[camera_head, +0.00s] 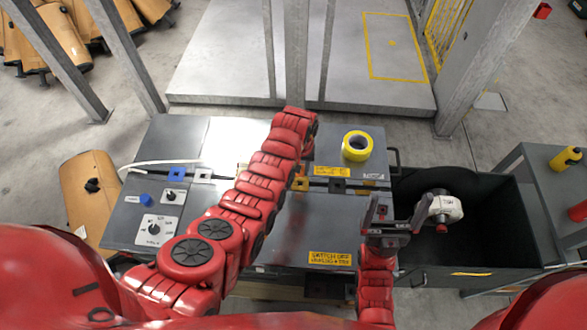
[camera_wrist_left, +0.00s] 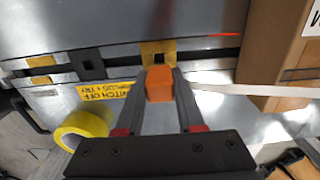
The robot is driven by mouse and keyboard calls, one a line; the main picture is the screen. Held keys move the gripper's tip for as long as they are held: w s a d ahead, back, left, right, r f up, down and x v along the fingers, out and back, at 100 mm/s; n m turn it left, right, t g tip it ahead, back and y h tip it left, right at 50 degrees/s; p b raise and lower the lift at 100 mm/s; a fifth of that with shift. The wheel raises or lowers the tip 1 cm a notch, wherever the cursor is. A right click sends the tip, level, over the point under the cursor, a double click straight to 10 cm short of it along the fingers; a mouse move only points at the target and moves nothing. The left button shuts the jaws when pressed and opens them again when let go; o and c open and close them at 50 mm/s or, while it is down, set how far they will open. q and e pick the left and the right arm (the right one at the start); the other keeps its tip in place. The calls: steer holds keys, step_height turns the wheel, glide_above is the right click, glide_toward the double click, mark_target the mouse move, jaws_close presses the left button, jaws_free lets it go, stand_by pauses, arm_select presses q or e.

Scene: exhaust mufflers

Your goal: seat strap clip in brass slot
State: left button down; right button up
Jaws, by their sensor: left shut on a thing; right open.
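The orange strap clip (camera_wrist_left: 159,84) is between the fingertips of my left gripper (camera_wrist_left: 160,76), which is shut on it. In the wrist view, the clip is just short of the brass slot plate (camera_wrist_left: 158,48), and its front edge overlaps the plate's near edge. The plate's dark opening shows beyond the clip. I cannot tell whether clip and plate touch. In the head view, my left arm hides most of this spot. A white strap (camera_wrist_left: 240,90) runs right from near the clip; it also shows in the head view (camera_head: 160,163). My right gripper (camera_head: 396,212) is open and empty.
A yellow tape roll (camera_head: 357,146) lies on the bench right of my left arm. A dark slot plate (camera_head: 337,186) is beside the brass one; a blue one (camera_head: 176,174) is further left. A dark bin (camera_head: 500,235) stands right. A cardboard box (camera_wrist_left: 285,45) is close by.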

arm_select(q)
steer(key=shift+d+f, duration=0.1)
steer(key=shift+f, duration=0.05)
stand_by(0.3)
steer(key=shift+f+b, duration=1.75)
steer(key=shift+f, duration=0.55)
stand_by(0.7)
steer(key=shift+f+b, duration=0.4)
steer(key=shift+b, duration=0.2)
steer(key=shift+c, duration=2.2)
jaws_free()
